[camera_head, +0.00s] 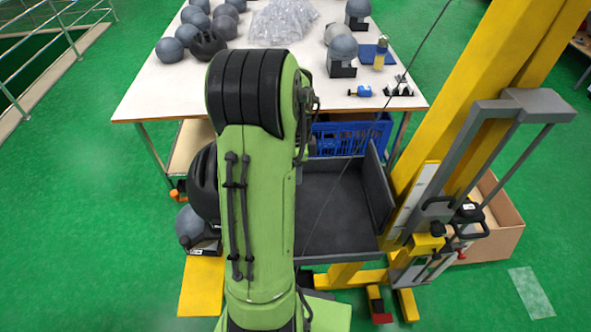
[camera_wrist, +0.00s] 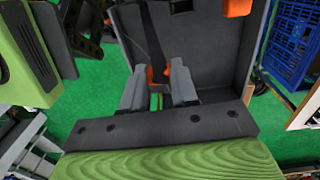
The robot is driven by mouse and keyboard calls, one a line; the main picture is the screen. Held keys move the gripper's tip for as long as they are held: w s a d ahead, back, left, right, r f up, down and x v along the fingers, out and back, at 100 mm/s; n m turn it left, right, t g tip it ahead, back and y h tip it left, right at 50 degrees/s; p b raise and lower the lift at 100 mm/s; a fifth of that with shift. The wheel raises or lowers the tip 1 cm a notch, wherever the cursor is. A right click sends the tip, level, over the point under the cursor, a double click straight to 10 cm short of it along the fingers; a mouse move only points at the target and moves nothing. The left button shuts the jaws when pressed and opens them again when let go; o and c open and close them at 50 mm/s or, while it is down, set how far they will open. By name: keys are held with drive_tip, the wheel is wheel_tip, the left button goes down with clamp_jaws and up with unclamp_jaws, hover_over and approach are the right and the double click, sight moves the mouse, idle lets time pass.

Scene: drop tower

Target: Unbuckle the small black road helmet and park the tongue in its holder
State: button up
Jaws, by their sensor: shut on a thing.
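The small black road helmet (camera_head: 205,185) shows partly at the left of my arm in the head view; my arm hides the rest. A grey headform (camera_head: 190,225) shows just below it. In the wrist view my gripper (camera_wrist: 156,80) has its two grey fingers a small gap apart, with an orange piece (camera_wrist: 150,75) between the tips. It looks like the buckle's tongue, at the lower end of a black strap (camera_wrist: 153,40). Another orange part (camera_wrist: 237,7) is at the top edge; I cannot tell whether it is the holder. My arm hides the gripper in the head view.
A black open tray (camera_head: 335,215) lies right of my arm, beside the yellow tower column (camera_head: 440,100). A white table (camera_head: 150,85) behind carries several headforms and a bag. A blue crate (camera_head: 350,135) is under it. Green floor at the left is free.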

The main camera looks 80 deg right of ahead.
drive_tip(key=w+d+p, duration=0.2)
drive_tip(key=w, duration=0.4)
drive_tip(key=shift+d+r, duration=0.15)
drive_tip(key=shift+r, duration=0.3)
drive_tip(key=shift+f, duration=0.15)
idle(0.6)
drive_tip(key=shift+f+b, duration=0.55)
drive_tip(key=shift+f, duration=0.2)
drive_tip(key=shift+f+b, duration=1.05)
drive_tip(key=shift+f, duration=0.35)
idle(1.4)
idle(0.3)
drive_tip(key=o, duration=0.9)
